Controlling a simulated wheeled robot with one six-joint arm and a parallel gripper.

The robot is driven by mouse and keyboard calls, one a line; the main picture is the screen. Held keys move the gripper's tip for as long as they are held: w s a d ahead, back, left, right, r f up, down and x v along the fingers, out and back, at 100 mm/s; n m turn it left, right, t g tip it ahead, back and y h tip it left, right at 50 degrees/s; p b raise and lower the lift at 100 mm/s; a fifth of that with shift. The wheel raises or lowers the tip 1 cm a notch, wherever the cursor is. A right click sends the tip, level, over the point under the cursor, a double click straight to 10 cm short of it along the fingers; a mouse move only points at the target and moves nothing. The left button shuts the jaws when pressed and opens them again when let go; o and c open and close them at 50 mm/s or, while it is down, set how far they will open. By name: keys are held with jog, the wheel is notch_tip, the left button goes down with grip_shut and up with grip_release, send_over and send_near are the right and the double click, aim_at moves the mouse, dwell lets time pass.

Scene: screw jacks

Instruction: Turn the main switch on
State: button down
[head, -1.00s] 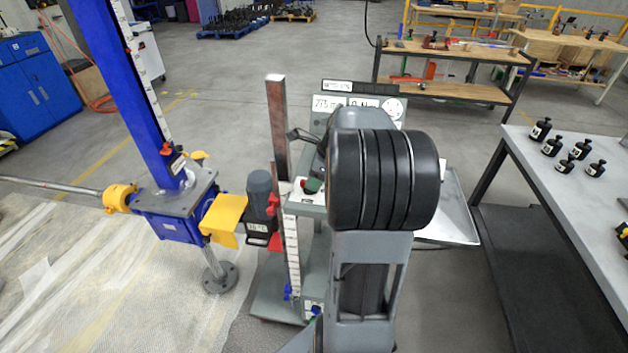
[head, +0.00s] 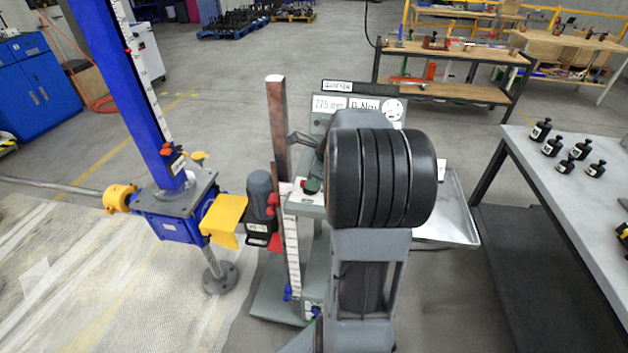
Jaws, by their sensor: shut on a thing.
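My gripper (head: 314,168) is mostly hidden behind my own grey and black arm. Only small dark parts of it show at the arm's left side, over the top of the grey control stand (head: 303,206). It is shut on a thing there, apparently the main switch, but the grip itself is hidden. A small green and red control (head: 311,186) shows just below it on the stand. I cannot make out the switch's position.
A blue screw jack (head: 170,215) with a tall blue column stands left, beside a grey motor (head: 261,190) and yellow guard (head: 224,216). A display panel (head: 361,103) with a dial rises behind my arm.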

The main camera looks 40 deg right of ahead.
jog(key=n+p, duration=0.1)
jog(key=n, duration=0.1)
jog(key=n+g+p, duration=0.1)
jog(key=p, duration=0.1)
jog(key=shift+w+d+r+n+y, duration=0.1)
jog(key=shift+d+r+n+y, duration=0.1)
jog(key=shift+n+y, duration=0.2)
jog(key=n+p, duration=0.1)
jog(key=n+g+p, duration=0.1)
jog(key=n, duration=0.1)
jog(key=n+g, duration=0.1)
jog(key=n, duration=0.1)
jog(key=shift+w+y+p, duration=0.25)
jog(key=shift+y+p, duration=0.05)
jog(key=shift+p, duration=0.1)
jog(key=n+g, duration=0.1)
jog(key=n, duration=0.1)
jog(key=n+g+p, duration=0.1)
jog(key=n, duration=0.1)
jog(key=shift+w+f+n+p, duration=0.1)
jog(key=shift+w+n+p, duration=0.1)
jog(key=shift+n+p, duration=0.15)
jog(key=shift+w+a+n+g+h+p, duration=0.1)
jog(key=shift+n+g+h+p, duration=0.35)
jog(key=shift+n, duration=1.6)
jog(key=shift+n+g, duration=0.25)
jog(key=shift+n, duration=0.05)
jog(key=c, duration=1.1)
grip_release()
jog(key=shift+f, duration=0.1)
